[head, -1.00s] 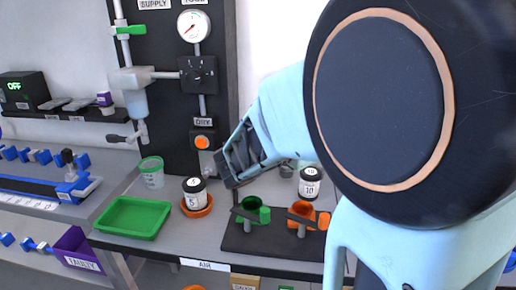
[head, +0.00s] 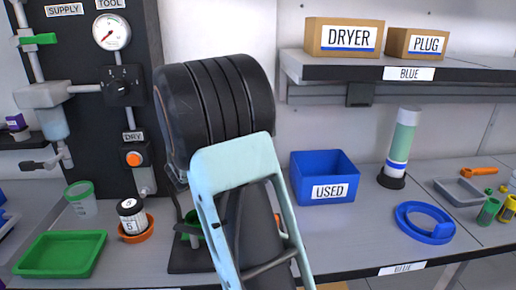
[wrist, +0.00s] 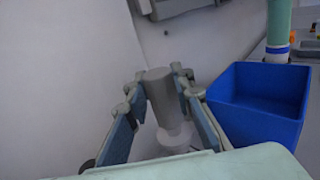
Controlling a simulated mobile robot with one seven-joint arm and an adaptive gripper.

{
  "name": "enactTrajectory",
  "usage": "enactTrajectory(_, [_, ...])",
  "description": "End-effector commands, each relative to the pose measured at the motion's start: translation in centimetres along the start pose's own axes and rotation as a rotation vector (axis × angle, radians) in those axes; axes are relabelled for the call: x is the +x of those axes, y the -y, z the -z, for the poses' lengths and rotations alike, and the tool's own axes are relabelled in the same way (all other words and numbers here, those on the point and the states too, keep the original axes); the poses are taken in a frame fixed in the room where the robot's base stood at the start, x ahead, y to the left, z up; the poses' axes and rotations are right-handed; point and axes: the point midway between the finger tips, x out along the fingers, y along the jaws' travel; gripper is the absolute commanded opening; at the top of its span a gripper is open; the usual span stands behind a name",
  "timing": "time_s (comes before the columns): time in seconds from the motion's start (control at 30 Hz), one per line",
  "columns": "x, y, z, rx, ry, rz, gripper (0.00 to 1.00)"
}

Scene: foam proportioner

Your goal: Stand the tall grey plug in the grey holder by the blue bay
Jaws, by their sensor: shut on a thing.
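In the wrist view my gripper (wrist: 159,84) is shut on a grey plug (wrist: 161,100), a cylinder with a paler, rounder part (wrist: 176,141) beneath it. The gripper is in the air, left of the blue USED bin (wrist: 258,98). In the head view my arm hides the gripper and the plug. A shallow grey tray (head: 458,190) lies right of the ring. I cannot tell whether it is the grey holder.
A green-white cylinder (head: 402,142) stands on a black base beside the USED bin (head: 325,178). Boxes marked DRYER (head: 344,37) and PLUG (head: 416,43) sit on the shelf above. A green tray (head: 60,254) and a jar in an orange dish (head: 133,218) are left.

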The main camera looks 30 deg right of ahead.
Motion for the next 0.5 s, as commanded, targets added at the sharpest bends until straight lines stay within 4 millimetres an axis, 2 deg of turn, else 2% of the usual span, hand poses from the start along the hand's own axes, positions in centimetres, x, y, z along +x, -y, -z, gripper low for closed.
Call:
enactTrajectory(0.23, [0.7, -0.8, 1.3, 0.001, 0.001, -0.001, 0.00])
enactTrajectory(0.4, [0.9, -0.9, 4.1, 0.000, 0.000, 0.000, 0.00])
enactTrajectory(0.5, [0.9, -1.0, 4.6, 0.001, 0.000, -0.001, 0.00])
